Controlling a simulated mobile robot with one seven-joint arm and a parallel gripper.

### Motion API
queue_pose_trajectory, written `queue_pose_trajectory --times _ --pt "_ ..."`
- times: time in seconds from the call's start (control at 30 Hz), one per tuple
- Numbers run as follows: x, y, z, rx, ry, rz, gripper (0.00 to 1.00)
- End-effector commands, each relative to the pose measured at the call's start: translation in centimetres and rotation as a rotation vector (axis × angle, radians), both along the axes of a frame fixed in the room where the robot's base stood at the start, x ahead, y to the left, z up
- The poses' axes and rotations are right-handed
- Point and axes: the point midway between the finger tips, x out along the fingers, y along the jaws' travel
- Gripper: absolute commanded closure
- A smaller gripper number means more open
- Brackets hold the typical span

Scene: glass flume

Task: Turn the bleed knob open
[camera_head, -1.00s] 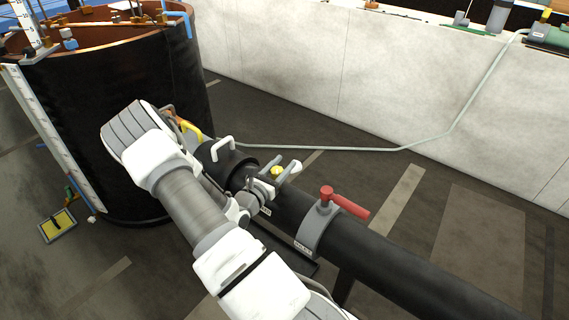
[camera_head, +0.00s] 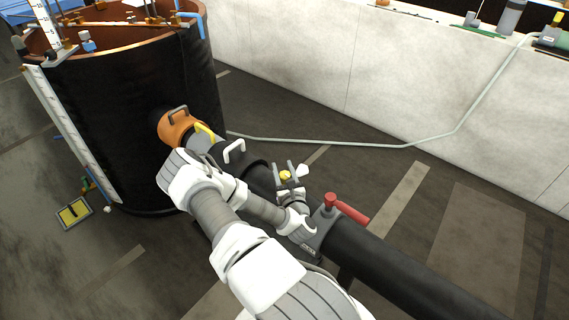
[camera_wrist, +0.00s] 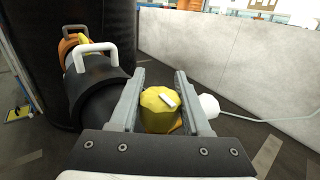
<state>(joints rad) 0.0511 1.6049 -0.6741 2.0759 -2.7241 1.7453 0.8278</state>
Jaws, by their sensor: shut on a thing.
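The bleed knob is a small yellow faceted knob (camera_head: 285,176) on the black pipe (camera_head: 400,268). In the wrist view the yellow knob (camera_wrist: 155,115) sits between my two grey fingers and has a white bar mark on its top, tilted. My gripper (camera_wrist: 160,80) is shut on the knob, one finger on each side. In the head view my gripper (camera_head: 284,170) reaches it from the near side. My fingers and wrist hide the knob's lower part and its mount.
A red-handled valve (camera_head: 346,207) stands just right of my wrist. A black collar with a white handle (camera_head: 234,151) and an orange fitting (camera_head: 176,128) lie left, toward the black tank (camera_head: 130,85). A pale wall (camera_head: 400,85) stands behind, with a grey hose along the floor.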

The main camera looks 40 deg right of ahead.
Motion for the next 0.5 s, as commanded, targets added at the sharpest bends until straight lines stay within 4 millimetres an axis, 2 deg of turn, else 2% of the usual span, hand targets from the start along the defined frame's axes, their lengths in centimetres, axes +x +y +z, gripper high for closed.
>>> queue_pose_trajectory --times 0.5 --pt "0.14 0.18 0.01 -0.001 -0.002 0.075 1.00"
